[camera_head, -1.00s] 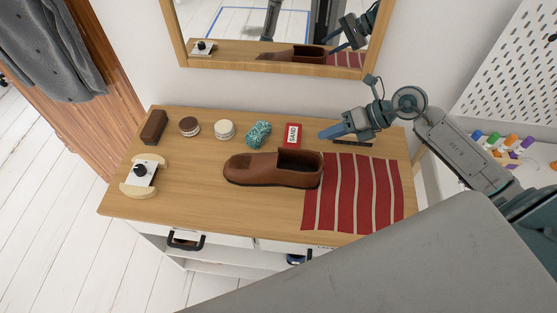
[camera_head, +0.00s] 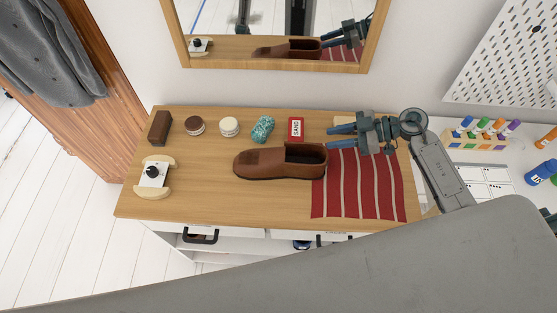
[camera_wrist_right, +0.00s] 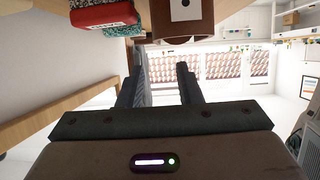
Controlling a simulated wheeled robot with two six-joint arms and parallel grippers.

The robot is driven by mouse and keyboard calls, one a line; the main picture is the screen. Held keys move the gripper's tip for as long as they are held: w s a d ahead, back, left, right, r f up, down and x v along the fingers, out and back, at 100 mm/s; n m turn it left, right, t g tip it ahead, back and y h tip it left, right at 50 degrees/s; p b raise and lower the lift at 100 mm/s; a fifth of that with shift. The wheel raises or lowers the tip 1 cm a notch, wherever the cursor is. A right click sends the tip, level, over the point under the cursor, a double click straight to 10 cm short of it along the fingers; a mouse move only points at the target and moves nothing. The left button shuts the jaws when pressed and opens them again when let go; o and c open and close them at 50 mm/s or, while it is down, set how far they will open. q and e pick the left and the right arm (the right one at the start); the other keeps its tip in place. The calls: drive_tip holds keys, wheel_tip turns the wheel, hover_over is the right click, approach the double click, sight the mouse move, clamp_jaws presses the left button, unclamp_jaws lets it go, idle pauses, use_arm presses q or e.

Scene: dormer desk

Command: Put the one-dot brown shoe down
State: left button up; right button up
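The brown shoe (camera_head: 265,166) rests on the wooden desk, toe to the left, its heel at the edge of the red striped cloth (camera_head: 345,195). In the right wrist view its brown end (camera_wrist_right: 190,32) is at the top, with a white patch carrying one dark dot. My right gripper (camera_head: 329,137) is just beyond the heel end, fingers pointing left. The fingers are apart with nothing seen between them, as the right wrist view (camera_wrist_right: 160,62) also shows. My left gripper is not in view.
Behind the shoe stand a red box (camera_head: 296,128), a teal cloth lump (camera_head: 263,129), a cream tin (camera_head: 229,127), a dark tin (camera_head: 195,126) and a brown block (camera_head: 160,127). A wooden stand (camera_head: 154,177) is at the left. The front left desk (camera_head: 205,205) is bare.

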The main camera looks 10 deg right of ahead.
sight(303, 143)
drive_tip(key=p+x, duration=0.1)
drive_tip(key=x, duration=0.3)
drive_tip(key=shift+a, duration=0.1)
drive_tip(key=shift+w+a+f+p, duration=0.15)
drive_tip(key=shift+w+a+p, duration=0.25)
drive_tip(key=shift+a+p, duration=0.25)
drive_tip(key=p+x, duration=0.1)
drive_tip(key=x, duration=0.2)
drive_tip(key=shift+w+a+f, duration=0.1)
drive_tip(key=shift+w+f, duration=0.05)
drive_tip(key=shift+f, duration=0.05)
drive_tip(key=shift+w+a+f, duration=0.1)
drive_tip(key=shift+a+f, duration=0.1)
drive_tip(key=shift+a, duration=0.05)
clamp_jaws()
idle(0.5)
